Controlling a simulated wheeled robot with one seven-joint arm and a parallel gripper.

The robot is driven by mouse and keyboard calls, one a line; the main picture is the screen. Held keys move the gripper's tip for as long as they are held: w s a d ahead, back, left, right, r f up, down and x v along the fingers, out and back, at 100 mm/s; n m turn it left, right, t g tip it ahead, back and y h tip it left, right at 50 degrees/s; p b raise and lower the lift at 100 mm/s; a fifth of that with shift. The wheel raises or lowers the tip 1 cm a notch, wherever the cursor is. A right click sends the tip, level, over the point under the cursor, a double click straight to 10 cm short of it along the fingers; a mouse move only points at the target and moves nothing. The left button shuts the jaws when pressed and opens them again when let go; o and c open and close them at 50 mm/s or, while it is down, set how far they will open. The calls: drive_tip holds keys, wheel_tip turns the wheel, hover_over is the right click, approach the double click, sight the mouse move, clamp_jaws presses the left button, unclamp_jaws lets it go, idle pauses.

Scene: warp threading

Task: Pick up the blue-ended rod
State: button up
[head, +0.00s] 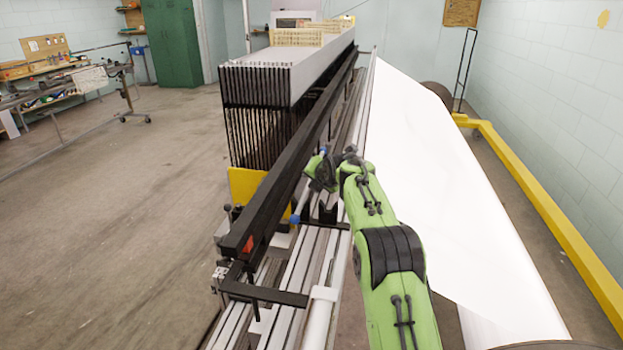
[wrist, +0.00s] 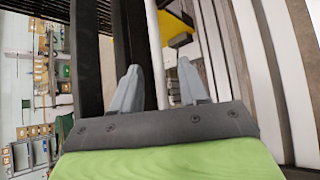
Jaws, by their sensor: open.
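The blue-ended rod (head: 301,204) lies along the dark beam of the machine in the head view. One blue end shows below my gripper and the other just above it; the middle is hidden behind the gripper. My gripper (head: 317,172) is over the rod's middle. In the wrist view my gripper (wrist: 158,80) is open, with its two grey fingers apart. A pale rod (wrist: 155,50), apparently the same one, runs lengthwise between the fingers. Its blue ends are not seen there, and I cannot tell whether a finger touches it.
The long black beam (head: 265,218) runs close on the left of my gripper. A rack of dark vertical bars (head: 262,125) stands beyond it. A white sheet (head: 425,170) slopes down on the right, beside a yellow rail (head: 545,200).

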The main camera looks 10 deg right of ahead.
drive_tip(key=shift+w+a+f, duration=0.1)
drive_tip(key=shift+w+f, duration=0.1)
drive_tip(key=shift+w, duration=0.25)
clamp_jaws()
drive_tip(key=shift+r, duration=0.1)
